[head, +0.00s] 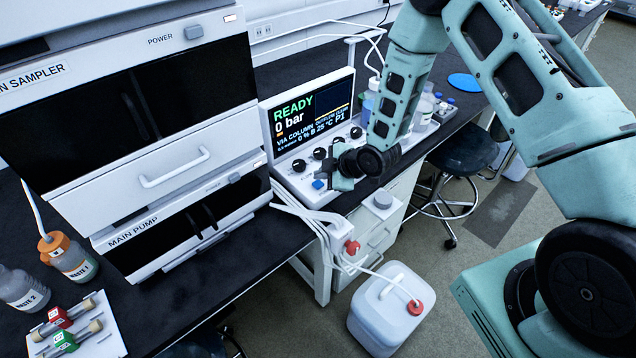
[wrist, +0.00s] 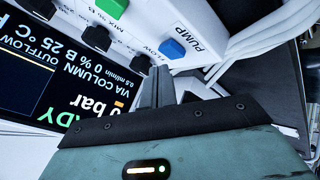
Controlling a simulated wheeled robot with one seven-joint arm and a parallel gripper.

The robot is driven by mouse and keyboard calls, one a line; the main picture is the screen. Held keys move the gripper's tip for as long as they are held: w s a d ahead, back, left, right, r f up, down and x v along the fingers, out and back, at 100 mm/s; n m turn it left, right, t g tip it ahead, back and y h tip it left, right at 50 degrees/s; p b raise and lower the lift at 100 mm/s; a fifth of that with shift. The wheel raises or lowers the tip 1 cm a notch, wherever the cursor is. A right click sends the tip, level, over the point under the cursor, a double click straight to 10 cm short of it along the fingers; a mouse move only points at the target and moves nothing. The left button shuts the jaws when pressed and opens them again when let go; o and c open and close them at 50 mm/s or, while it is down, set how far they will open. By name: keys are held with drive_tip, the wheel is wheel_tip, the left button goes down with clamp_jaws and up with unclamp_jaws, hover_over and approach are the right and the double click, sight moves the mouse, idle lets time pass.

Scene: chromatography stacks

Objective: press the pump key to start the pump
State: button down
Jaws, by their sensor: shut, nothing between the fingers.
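The control panel (head: 303,190) stands on the black bench under a screen (head: 312,115) that reads READY and 0 bar. The blue pump key (head: 318,184) is at its front corner. In the wrist view the blue key (wrist: 172,48) lies beside the PUMP label, with the picture upside down.
Several black knobs (wrist: 97,38) and a green key (wrist: 113,8) sit near the blue key. The main pump unit (head: 180,228) is to the left. White tubes (head: 300,212) run from beside the panel toward a white canister (head: 390,308) on the floor.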

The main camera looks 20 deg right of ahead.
sight(321, 185)
drive_tip(key=shift+f, duration=0.1)
idle(0.7)
drive_tip(key=shift+f+b, duration=0.35)
drive_tip(key=shift+b, duration=0.2)
drive_tip(key=shift+f+b, duration=0.45)
drive_tip(key=shift+f, duration=0.05)
idle(0.5)
drive_tip(key=shift+r, duration=0.15)
drive_tip(key=shift+r+p, duration=0.5)
drive_tip(key=shift+r, duration=0.3)
drive_tip(key=shift+r+p, duration=1.5)
drive_tip(key=shift+r, duration=1)
